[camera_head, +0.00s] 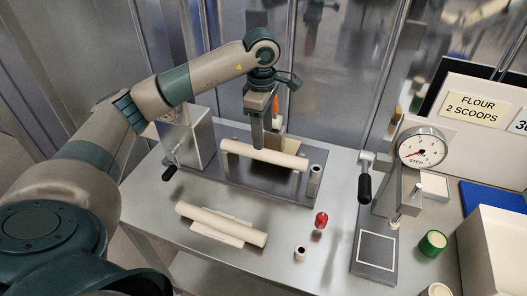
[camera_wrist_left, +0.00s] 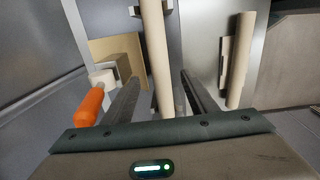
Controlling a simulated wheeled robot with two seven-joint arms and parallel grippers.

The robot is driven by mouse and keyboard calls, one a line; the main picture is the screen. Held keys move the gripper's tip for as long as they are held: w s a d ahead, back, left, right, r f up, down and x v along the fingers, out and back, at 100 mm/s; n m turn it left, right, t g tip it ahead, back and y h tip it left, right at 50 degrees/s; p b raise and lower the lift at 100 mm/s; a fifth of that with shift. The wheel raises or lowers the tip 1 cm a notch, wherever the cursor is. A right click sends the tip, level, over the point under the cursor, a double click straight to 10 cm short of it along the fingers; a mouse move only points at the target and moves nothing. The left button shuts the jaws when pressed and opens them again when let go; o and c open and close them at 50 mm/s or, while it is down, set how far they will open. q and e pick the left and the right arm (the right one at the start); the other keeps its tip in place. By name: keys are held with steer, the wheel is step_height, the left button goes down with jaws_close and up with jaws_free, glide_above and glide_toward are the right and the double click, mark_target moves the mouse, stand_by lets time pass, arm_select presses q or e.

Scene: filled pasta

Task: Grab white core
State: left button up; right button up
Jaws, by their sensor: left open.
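One cream-white core (camera_head: 264,155), a long rod, lies across the dark-based metal fixture (camera_head: 213,178). A second cream-white core (camera_head: 222,222) lies on a pale flat piece on the table nearer the front. My left gripper (camera_head: 259,138) points down at the fixture's rod. In the left wrist view the gripper (camera_wrist_left: 160,82) is open, with the fixture's rod (camera_wrist_left: 155,45) running between its fingers. I cannot tell whether the fingers touch it. The second rod shows at the right of that view (camera_wrist_left: 241,60). My right gripper is out of view.
An orange-handled tool (camera_wrist_left: 89,107) stands close beside the left gripper. A red piece (camera_head: 321,220) and a small white ring (camera_head: 300,253) stand on the table (camera_head: 275,265). A dial gauge stand (camera_head: 421,147), a green-and-white piece (camera_head: 433,242) and a white bin (camera_head: 495,245) occupy the right.

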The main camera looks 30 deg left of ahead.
mark_target(263, 150)
arm_select(q)
steer(key=shift+f, duration=0.85)
step_height(263, 150, down, 5)
steer(key=shift+w+r+p, duration=0.1)
steer(key=shift+r+p, duration=0.1)
steer(key=shift+p, duration=0.85)
steer(key=shift+f, duration=0.6)
steer(key=c, duration=1.3)
